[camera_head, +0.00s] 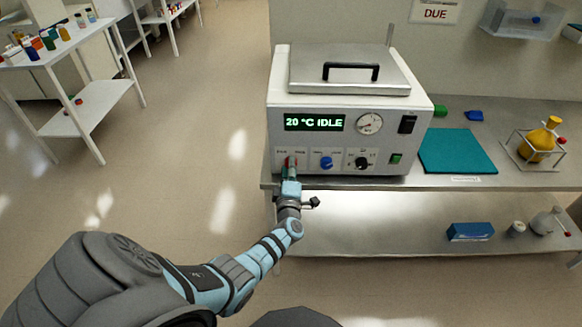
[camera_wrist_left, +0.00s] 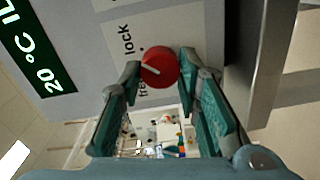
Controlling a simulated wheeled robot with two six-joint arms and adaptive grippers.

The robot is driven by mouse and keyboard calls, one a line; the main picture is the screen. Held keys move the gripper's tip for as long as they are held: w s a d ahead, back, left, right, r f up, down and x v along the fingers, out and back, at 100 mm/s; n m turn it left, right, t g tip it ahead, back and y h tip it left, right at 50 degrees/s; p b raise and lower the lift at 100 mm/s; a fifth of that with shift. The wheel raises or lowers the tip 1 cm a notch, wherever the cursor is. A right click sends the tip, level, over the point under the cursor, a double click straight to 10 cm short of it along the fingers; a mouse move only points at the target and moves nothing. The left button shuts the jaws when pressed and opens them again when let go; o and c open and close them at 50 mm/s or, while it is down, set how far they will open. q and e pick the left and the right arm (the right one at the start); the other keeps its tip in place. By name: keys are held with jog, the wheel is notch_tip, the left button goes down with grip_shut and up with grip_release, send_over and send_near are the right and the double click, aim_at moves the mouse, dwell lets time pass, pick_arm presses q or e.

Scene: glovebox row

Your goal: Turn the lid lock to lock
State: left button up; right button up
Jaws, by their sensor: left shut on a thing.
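The white device (camera_head: 275,115) stands on a metal bench with its metal lid (camera_head: 310,80) down on top. The lid lock is a red knob at the lower left of the front panel, mostly hidden in the head view by my left gripper (camera_head: 291,172). In the left wrist view the red knob (camera_wrist_left: 163,62) sits between the fingertips of my left gripper (camera_wrist_left: 160,72), which is shut on it. A white mark on the knob points to the picture's left, toward the printed "lock" and "free" labels; I cannot tell which exactly. My right gripper is out of view.
A blue knob (camera_head: 327,163) and a black knob (camera_head: 362,163) lie to the right on the panel. The display (camera_head: 314,122) reads 20 °C IDLE. A teal mat (camera_head: 457,150) and a yellow flask (camera_head: 540,138) in a rack are further right.

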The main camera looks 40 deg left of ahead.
pick_arm(q)
jog(key=shift+m, duration=0.5)
jog(key=o, duration=1.1)
jog(key=shift+w, duration=0.1)
jog(key=shift+o, duration=0.2)
jog(key=v, duration=1.2)
